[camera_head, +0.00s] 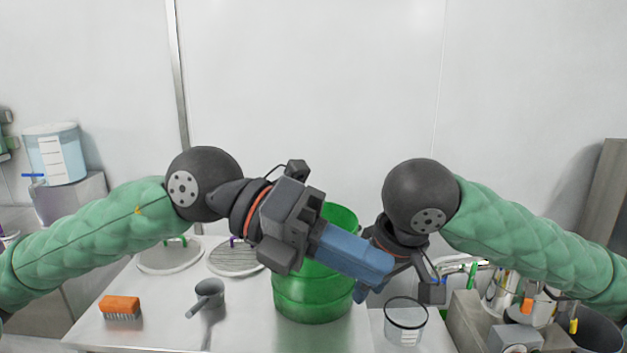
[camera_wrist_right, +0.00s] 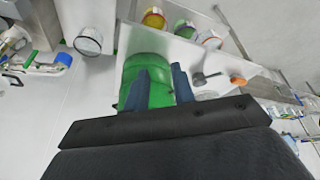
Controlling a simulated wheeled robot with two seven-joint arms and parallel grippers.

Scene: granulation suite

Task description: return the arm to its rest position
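My left gripper (camera_head: 355,255) reaches in from the left at mid-picture. Its blue fingers lie together as one block, pointing right and slightly down, with nothing seen in them. It is in front of the green bucket (camera_head: 312,298) and hides part of its rim. My right gripper (camera_head: 362,290) hangs lower, to the right of the bucket, largely hidden behind the left fingers and its own wrist. In the right wrist view its two blue fingers (camera_wrist_right: 160,88) stand apart with a gap between them. The green bucket (camera_wrist_right: 146,66) shows beyond that gap; whether they touch it is unclear.
The white table holds an orange brush (camera_head: 119,308), a grey scoop (camera_head: 208,292), a round sieve (camera_head: 234,259) and a clear labelled beaker (camera_head: 405,322) below my right wrist. A tool rack (camera_head: 470,318) stands at right. A blue container (camera_head: 55,155) is at far left. Above the arms is clear.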

